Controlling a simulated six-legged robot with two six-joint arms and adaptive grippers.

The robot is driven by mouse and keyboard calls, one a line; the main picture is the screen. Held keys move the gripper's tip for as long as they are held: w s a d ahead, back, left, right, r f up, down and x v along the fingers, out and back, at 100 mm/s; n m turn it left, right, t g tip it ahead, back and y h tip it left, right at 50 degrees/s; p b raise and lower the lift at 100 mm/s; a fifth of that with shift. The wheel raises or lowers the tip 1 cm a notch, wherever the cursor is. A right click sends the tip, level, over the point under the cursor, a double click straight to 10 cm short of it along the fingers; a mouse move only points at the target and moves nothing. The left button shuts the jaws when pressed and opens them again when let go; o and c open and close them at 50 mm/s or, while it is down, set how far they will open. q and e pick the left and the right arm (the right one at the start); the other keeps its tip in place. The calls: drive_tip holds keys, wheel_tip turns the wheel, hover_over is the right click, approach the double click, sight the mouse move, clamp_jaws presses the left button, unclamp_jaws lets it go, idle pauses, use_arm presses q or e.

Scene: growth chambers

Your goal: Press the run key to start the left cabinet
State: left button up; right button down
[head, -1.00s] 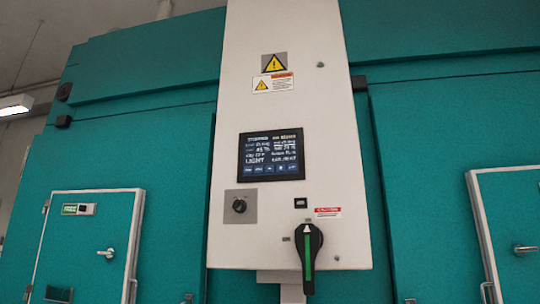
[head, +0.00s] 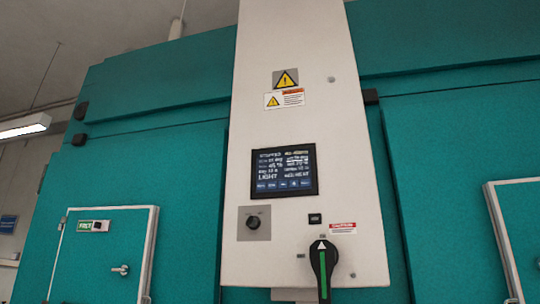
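A white control cabinet (head: 300,120) stands upright between teal chamber walls in the head view. Its dark touch screen (head: 284,172) shows "STOPPED" at the upper left, lines of small readings, and a row of small keys (head: 284,184) along the bottom edge. The key labels are too small to read, so I cannot tell which is the run key. Below the screen are a black knob (head: 253,222) on a grey plate, a small black panel piece (head: 315,218) and a large black rotary handle (head: 323,268) with a green stripe. Neither of my grippers is in view.
A teal chamber door (head: 100,255) with a white frame and a lever handle is at the lower left. Another framed door (head: 522,235) is at the right edge. Warning labels (head: 285,90) sit high on the cabinet. A ceiling lamp (head: 24,126) is at the far left.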

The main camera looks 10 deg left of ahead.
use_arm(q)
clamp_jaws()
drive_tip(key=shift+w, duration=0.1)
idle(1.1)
